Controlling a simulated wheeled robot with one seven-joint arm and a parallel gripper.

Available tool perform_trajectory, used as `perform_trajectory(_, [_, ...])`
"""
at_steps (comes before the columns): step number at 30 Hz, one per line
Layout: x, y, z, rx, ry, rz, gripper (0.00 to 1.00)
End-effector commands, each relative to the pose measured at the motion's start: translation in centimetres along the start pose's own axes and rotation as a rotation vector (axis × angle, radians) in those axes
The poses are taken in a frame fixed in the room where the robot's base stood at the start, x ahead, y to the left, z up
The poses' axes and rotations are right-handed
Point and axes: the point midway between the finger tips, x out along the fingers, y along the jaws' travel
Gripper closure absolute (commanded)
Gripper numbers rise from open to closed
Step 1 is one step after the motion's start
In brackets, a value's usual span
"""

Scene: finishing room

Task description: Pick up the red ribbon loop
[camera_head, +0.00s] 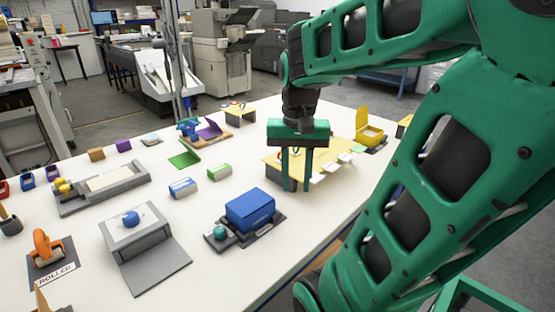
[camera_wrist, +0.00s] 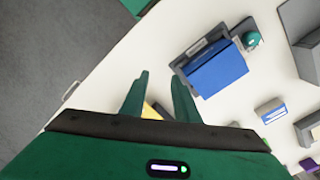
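My gripper (camera_head: 297,187) hangs over the front edge of a yellow board (camera_head: 275,163) on the white table, its fingers pointing down. In the wrist view its two fingers (camera_wrist: 158,82) stand apart with nothing between their tips. A small reddish spot (camera_head: 296,149) shows between the fingers in the head view. It is too small and too covered by my gripper to tell whether it is the ribbon loop. In the wrist view only a bit of the yellow board (camera_wrist: 150,112) shows behind my gripper, and no red loop is visible.
A blue block (camera_head: 250,207) in a dark tray stands left of my gripper. White tags (camera_head: 330,165) lie along the yellow board. A small yellow stand (camera_head: 239,113) holds small coloured items at the back.

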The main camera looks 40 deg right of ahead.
Motion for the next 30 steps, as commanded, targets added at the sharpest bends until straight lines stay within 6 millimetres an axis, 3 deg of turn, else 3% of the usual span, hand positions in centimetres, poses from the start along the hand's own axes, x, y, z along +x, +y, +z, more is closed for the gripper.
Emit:
perform_trajectory(1, [-1.6,-0.8,-2.6,0.095,0.004,0.004,0.72])
perform_trajectory(6, [-5.9,-3.0,-9.8,0.393,0.003,0.005,0.72])
perform_trajectory(12, [-8.8,-4.2,-15.6,0.633,-0.007,-0.006,0.72])
perform_trajectory(17, [-9.3,-4.5,-17.2,0.708,-0.012,-0.01,0.72])
perform_trajectory(30, [-4.2,-4.6,-17.3,0.715,-0.012,-0.011,0.72])
